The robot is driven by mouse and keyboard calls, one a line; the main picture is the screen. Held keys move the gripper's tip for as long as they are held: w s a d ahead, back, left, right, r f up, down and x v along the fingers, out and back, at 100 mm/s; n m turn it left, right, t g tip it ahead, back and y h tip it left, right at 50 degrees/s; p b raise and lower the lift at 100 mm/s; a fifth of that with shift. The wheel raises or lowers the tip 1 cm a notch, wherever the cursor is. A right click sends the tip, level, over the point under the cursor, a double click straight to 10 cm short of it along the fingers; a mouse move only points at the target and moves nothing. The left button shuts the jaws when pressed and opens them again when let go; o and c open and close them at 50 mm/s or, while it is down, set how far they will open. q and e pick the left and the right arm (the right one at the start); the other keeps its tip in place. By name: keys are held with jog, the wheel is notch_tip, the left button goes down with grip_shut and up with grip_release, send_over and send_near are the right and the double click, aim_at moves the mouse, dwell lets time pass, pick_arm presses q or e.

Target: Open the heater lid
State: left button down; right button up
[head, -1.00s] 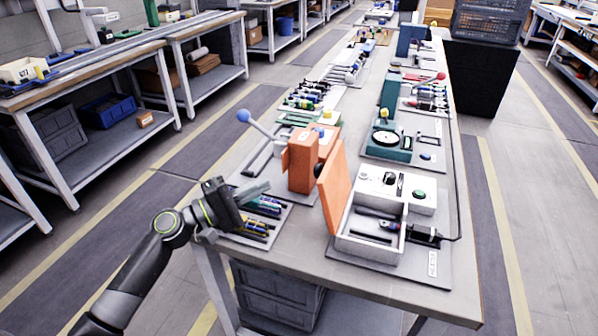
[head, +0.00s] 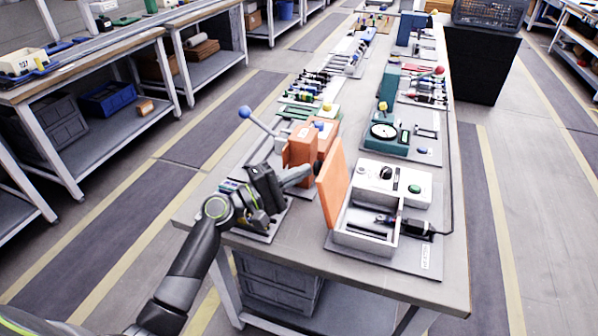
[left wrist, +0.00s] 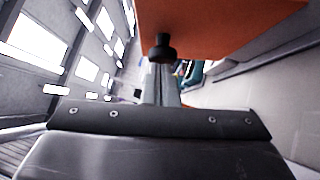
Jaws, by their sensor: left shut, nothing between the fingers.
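The heater is a white box (head: 363,238) with an open compartment and a control panel (head: 395,183) behind it. Its orange lid (head: 334,185) stands up on the box's left side, leaving the compartment exposed. A black knob (left wrist: 162,48) sticks out of the lid's outer face, shown large in the left wrist view. My left gripper (head: 303,173) is shut and empty, just left of the lid with its tips close to the knob. In the left wrist view its fingers (left wrist: 162,84) point at the knob; I cannot tell whether they touch it. My right gripper is not in view.
An orange block-shaped fixture (head: 299,150) stands behind my left gripper. A blue-knobbed lever (head: 245,112) rises left of it. Green fixtures (head: 382,135) stand farther back.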

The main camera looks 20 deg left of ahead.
aim_at(328, 182)
pick_arm(q)
jog(key=r+p, duration=0.1)
jog(key=d+m+p, duration=0.1)
jog(key=p, duration=0.1)
jog(key=shift+d+r+g+y, duration=0.2)
jog(key=shift+r+g+y, duration=0.1)
jog(key=shift+r, duration=0.1)
jog(key=shift+d+r, duration=0.15)
jog(key=shift+d, duration=0.35)
